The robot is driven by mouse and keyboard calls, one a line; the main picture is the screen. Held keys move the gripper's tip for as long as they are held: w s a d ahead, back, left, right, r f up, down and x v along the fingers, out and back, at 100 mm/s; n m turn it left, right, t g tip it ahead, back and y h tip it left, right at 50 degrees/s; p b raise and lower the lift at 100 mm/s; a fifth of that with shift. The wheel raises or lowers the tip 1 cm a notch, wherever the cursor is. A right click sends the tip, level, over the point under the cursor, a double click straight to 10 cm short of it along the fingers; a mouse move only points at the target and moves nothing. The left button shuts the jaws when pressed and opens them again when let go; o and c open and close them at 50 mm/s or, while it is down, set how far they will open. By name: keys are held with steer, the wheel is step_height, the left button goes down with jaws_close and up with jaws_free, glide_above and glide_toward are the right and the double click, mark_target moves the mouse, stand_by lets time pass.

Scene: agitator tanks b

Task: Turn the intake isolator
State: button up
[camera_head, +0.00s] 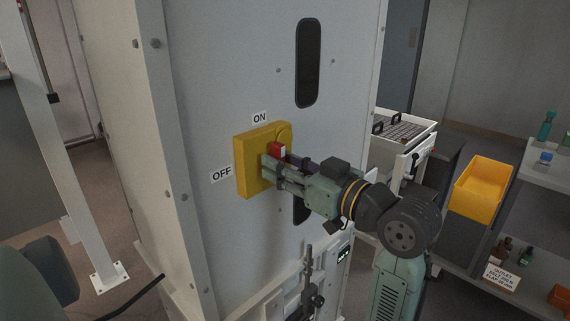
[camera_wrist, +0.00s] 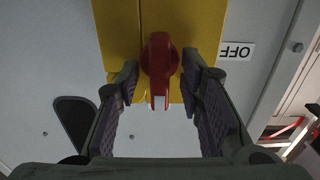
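The intake isolator is a yellow box (camera_head: 247,168) on the grey cabinet face, with an ON label (camera_head: 260,117) above it and an OFF label (camera_head: 221,174) at its left. Its red handle (camera_head: 277,150) is partly hidden by my gripper (camera_head: 273,166) in the head view. In the wrist view, the red handle (camera_wrist: 160,62) has a pale tip and points down the picture, away from the side with the upside-down OFF label (camera_wrist: 237,50). My gripper (camera_wrist: 162,85) is open, with one finger on each side of the handle and a visible gap on both sides.
A dark slot (camera_head: 308,63) is above right of the isolator. A latch and pipe fitting (camera_head: 308,290) sit low on the cabinet. At the right are a yellow bin (camera_head: 482,188) and shelves with small bottles. A white post (camera_head: 70,170) stands at the left.

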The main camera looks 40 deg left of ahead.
jaws_close()
steer(key=shift+f+b, duration=0.1)
steer(key=shift+b, duration=0.35)
steer(key=n+b, duration=0.4)
steer(key=n, duration=0.2)
steer(key=n+b, duration=0.5)
steer(key=n, duration=0.1)
steer(key=n+b, duration=0.5)
steer(key=shift+s+f+n, duration=0.25)
steer(key=shift+s+n, duration=0.1)
steer(key=shift+n, duration=0.05)
stand_by(0.3)
steer(key=shift+o, duration=0.4)
jaws_free()
